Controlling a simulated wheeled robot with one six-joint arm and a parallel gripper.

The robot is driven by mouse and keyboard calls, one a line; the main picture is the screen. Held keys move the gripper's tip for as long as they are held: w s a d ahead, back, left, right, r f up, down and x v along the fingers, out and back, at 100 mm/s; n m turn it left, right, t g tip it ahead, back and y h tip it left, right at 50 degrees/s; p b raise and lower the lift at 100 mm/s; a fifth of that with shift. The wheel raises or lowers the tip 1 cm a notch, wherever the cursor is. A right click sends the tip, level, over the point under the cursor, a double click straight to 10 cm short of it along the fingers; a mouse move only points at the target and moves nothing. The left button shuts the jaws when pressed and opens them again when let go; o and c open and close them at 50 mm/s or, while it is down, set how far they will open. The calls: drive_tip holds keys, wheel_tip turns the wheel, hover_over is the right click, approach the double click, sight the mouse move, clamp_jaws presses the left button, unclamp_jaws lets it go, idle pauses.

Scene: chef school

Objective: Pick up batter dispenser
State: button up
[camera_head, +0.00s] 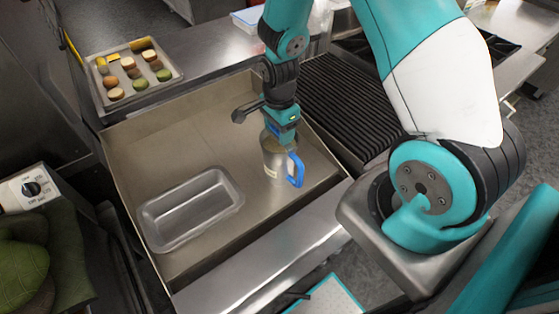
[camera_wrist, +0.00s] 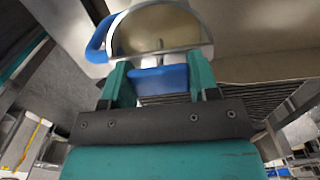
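The batter dispenser (camera_head: 272,162) is a silver metal cup with a blue side handle. It is upright over the large griddle-like metal tray; I cannot tell whether its base touches the surface. My gripper (camera_head: 282,128) points down at its top. In the wrist view, the dispenser's round rim (camera_wrist: 205,42) fills the top, with a blue handle at its left. The teal fingers of my gripper (camera_wrist: 160,78) stand apart at either side of a blue part (camera_wrist: 160,80) of the dispenser. I cannot tell whether they press on it.
An empty metal loaf pan (camera_head: 190,208) sits left of the dispenser on the shallow metal tray (camera_head: 160,140). A smaller tray (camera_head: 165,82) with macarons stands at back left. A black ribbed grill (camera_head: 340,105) lies right. The tray's raised walls surround the working area.

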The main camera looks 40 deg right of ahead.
clamp_jaws()
drive_tip(key=shift+r, duration=0.15)
